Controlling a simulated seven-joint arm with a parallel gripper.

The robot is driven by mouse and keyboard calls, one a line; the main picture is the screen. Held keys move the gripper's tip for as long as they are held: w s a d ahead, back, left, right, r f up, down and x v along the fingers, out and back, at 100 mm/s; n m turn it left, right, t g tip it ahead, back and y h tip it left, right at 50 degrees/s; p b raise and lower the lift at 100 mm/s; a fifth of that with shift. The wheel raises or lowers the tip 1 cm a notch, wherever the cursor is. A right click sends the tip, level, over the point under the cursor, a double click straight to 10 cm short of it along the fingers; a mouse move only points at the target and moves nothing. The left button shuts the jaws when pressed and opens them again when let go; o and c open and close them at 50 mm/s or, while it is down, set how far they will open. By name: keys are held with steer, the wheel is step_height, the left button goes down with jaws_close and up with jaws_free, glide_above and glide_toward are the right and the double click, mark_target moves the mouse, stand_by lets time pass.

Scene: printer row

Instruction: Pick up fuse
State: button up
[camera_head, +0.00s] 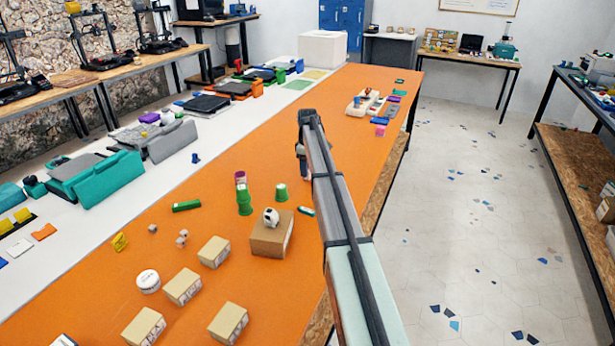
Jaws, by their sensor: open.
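I cannot pick out the fuse for certain. A small teal-and-white cylinder (306,211) lies on the orange table (225,270), just right of a cardboard box, and may be the fuse. My arm reaches in from the lower right, over the table's right side. My gripper (302,170) hangs at its far end, above and beyond the small cylinder, apart from it. It is open, with nothing visible in it. Its fingertips are small and partly hidden by my arm.
A cardboard box (270,240) carries a black-and-white ball (270,217). Green cups (244,203) and a green bar (186,206) stand or lie left of it. Several smaller boxes (183,287) and a white round tub (148,281) are nearer. The table's middle beyond is mostly clear.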

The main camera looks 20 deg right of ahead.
step_height(320, 180, down, 2)
steer(key=shift+f, duration=0.1)
steer(key=c, duration=1)
steer(key=shift+c, duration=0.2)
steer(key=shift+r, duration=0.2)
